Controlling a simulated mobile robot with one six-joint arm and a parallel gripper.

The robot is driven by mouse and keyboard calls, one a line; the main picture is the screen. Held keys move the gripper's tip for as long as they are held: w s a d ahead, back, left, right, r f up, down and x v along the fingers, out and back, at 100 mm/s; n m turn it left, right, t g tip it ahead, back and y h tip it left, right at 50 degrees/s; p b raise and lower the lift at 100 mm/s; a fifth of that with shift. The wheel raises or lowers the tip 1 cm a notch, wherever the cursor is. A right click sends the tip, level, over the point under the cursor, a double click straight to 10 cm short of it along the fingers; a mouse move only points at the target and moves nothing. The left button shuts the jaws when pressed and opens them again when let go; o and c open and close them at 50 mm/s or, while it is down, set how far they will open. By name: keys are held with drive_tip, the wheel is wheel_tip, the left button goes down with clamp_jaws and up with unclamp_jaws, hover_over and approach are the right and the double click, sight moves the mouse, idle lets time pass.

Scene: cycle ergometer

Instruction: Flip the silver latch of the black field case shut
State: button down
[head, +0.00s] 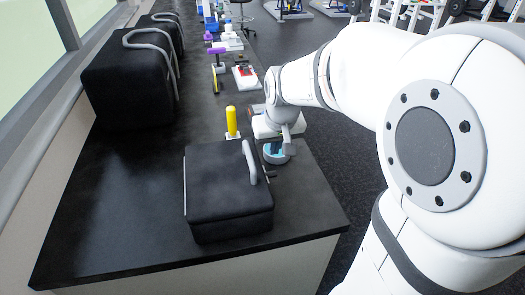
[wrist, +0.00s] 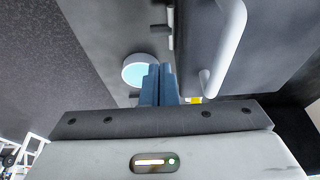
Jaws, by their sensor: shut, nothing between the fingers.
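The black field case (head: 222,178) stands closed on the near end of the dark counter, with a light grey handle (head: 249,160) on its right side. In the wrist view the case (wrist: 275,35) fills the right, and its handle (wrist: 229,45) runs along it. A small grey fitting (wrist: 170,38) by the case's edge looks like the latch; its position is hard to tell. My gripper (head: 274,148) is right of the case, near its far right corner. Its blue fingers (wrist: 159,75) are together and empty, left of the handle and apart from it.
A round white dish with a pale blue inside (wrist: 138,70) lies close beside my fingers. A yellow cylinder (head: 231,121) stands behind the case. Larger black cases (head: 130,85) and several small items line the counter farther back. The counter left of the case is clear.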

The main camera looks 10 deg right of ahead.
sight(271, 175)
drive_tip(key=x, duration=1)
drive_tip(key=shift+d, duration=0.15)
drive_tip(key=shift+s, duration=0.1)
drive_tip(key=shift+s+a+f, duration=0.15)
drive_tip(key=shift+s+a, duration=0.05)
drive_tip(key=shift+s, duration=0.1)
drive_tip(key=s, duration=0.2)
drive_tip(key=shift+s+d, duration=0.1)
drive_tip(key=shift+s, duration=0.3)
drive_tip(key=shift+d, duration=0.3)
